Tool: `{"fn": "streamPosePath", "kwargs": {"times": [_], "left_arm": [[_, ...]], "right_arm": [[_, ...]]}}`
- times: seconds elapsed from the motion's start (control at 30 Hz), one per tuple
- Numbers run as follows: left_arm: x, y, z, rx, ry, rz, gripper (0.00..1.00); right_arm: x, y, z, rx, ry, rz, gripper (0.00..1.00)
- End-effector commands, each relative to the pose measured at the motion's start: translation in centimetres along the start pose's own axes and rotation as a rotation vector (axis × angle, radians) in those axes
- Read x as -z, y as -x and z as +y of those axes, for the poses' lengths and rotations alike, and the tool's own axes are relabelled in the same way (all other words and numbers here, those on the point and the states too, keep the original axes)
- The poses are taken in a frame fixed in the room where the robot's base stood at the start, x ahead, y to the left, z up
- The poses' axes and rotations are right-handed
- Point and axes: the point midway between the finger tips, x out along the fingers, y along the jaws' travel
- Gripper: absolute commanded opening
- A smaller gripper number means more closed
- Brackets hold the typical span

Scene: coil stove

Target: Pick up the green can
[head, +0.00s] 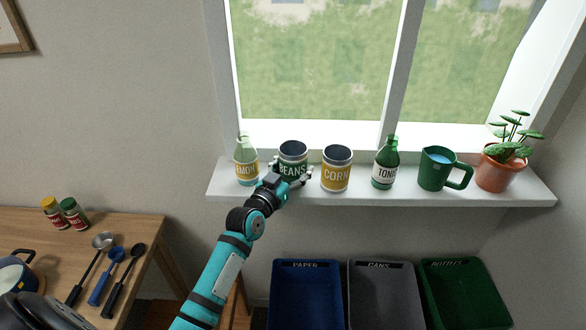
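The green can (292,153), labelled BEANS and with an open dark top, stands upright at the windowsill between a lemon bottle and a yellow can. My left gripper (291,174) is at the can's lower front, with one finger at each side of it. The fingers hide part of the can's lower body and its base. I cannot tell whether they press on the can or are just apart from it. My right gripper is not in view.
On the white sill (232,191) stand the lemon bottle (246,164), yellow CORN can (337,173), green tonic bottle (385,168), green mug (434,173) and potted plant (498,172). Below are blue (306,295), grey (383,295) and green (463,292) bins. A wooden table (140,226) holds utensils.

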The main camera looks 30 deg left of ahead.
Motion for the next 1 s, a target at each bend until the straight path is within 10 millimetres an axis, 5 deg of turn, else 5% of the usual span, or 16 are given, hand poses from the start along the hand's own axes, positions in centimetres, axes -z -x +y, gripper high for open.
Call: {"fn": "streamPosePath", "kwargs": {"times": [0.13,0.57,0.9,1.0], "left_arm": [[0.0,0.0,0.0,0.0,0.0,-0.001,0.33],[0.1,0.0,0.0,0.0,0.0,0.001,0.32],[3.5,0.0,0.1,0.0,0.001,0.006,0.32],[3.5,1.7,0.8,-0.002,0.002,0.0,0.32]], "right_arm": [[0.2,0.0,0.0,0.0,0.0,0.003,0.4],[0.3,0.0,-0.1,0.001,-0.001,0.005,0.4],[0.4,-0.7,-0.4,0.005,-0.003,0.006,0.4],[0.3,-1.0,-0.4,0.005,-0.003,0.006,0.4]]}}
